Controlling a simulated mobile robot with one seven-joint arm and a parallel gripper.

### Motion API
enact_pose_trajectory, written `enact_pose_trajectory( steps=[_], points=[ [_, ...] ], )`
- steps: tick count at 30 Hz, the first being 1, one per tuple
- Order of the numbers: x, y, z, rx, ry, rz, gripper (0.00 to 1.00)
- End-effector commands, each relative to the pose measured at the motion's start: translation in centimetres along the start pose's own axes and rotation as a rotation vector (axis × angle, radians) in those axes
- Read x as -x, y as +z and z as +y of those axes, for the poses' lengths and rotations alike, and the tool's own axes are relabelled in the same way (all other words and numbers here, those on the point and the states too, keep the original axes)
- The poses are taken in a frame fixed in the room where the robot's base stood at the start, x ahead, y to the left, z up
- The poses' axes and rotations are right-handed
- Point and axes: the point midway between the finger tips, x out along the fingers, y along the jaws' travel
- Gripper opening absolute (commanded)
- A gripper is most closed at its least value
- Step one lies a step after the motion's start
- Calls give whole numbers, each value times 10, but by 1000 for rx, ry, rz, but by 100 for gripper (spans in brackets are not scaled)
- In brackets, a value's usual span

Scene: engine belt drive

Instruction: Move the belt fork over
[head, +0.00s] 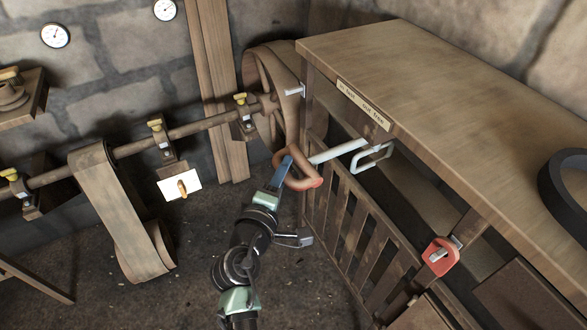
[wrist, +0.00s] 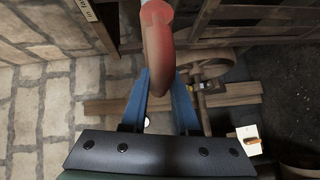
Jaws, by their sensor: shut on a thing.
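The belt fork shows in the head view as a pale metal bar (head: 338,151) sticking out from the slatted side of the bench. My gripper (head: 284,165), with blue fingers, is shut on the loop handle. In the wrist view the handle (wrist: 158,50) runs down between the two fingers (wrist: 163,88). The fingers partly hide where they grip.
A wooden bench (head: 440,80) with a label plate (head: 362,105) stands right of my gripper. A red padlock-like piece (head: 440,256) hangs on its front. A shaft (head: 190,128) with a wide belt (head: 115,205) and a wheel (head: 272,95) runs along the stone wall.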

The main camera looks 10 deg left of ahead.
Motion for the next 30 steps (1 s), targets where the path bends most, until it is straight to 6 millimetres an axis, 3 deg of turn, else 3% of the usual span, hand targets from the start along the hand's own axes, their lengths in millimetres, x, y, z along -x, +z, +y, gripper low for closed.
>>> enact_pose_trajectory(
  steps=[4,5,10,22,30],
  points=[
    [2,-5,-4,0,-7,11,0],
    [2,-5,-4,0,-8,11,30],
    [2,-4,-3,0,-6,9,58],
    [9,-2,-3,0,-5,7,58],
    [59,-2,-4,-1,-8,7,58]
  ],
)
